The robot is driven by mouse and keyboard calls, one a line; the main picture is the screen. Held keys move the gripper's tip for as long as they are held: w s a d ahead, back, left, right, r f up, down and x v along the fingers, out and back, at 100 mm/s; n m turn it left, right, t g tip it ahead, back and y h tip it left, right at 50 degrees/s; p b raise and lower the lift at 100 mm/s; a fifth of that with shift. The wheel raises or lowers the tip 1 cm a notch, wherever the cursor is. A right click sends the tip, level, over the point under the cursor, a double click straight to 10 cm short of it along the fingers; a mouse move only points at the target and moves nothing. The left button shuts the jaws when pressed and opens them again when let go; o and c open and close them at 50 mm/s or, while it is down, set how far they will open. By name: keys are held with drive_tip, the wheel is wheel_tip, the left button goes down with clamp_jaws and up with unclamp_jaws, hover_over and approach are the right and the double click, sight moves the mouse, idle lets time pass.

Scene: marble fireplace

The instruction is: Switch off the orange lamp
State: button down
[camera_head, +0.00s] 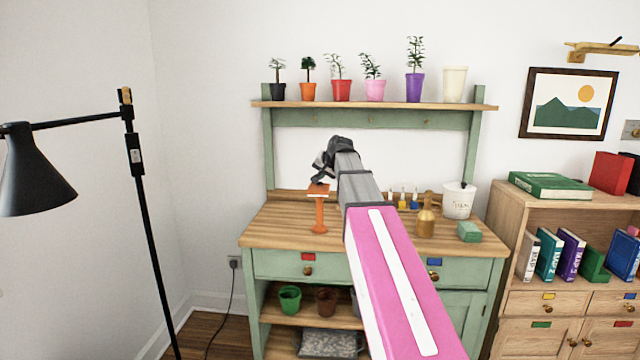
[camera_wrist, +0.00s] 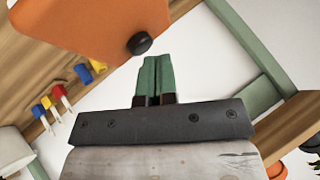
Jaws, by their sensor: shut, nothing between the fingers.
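The orange lamp (camera_head: 319,214) stands upright on the wooden top of the green workbench. Its flat head sits just below my gripper (camera_head: 321,172) in the head view, and the lower edge of the head looks bright. In the wrist view the lamp's orange head (camera_wrist: 85,25) fills the upper left, with a round black knob (camera_wrist: 140,43) on its edge. My gripper (camera_wrist: 154,60) is shut and empty, its green fingertips close to the knob. I cannot tell whether they touch it.
The workbench (camera_head: 275,233) also holds a brass bottle (camera_head: 426,220), a white pot (camera_head: 458,201), a green block (camera_head: 469,232) and small coloured-handled tools. A shelf of potted plants (camera_head: 372,104) is above. A black floor lamp (camera_head: 35,175) stands left; a bookcase (camera_head: 500,215) stands right.

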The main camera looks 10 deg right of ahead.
drive_tip(key=shift+r, duration=0.1)
drive_tip(key=shift+r, duration=2.95)
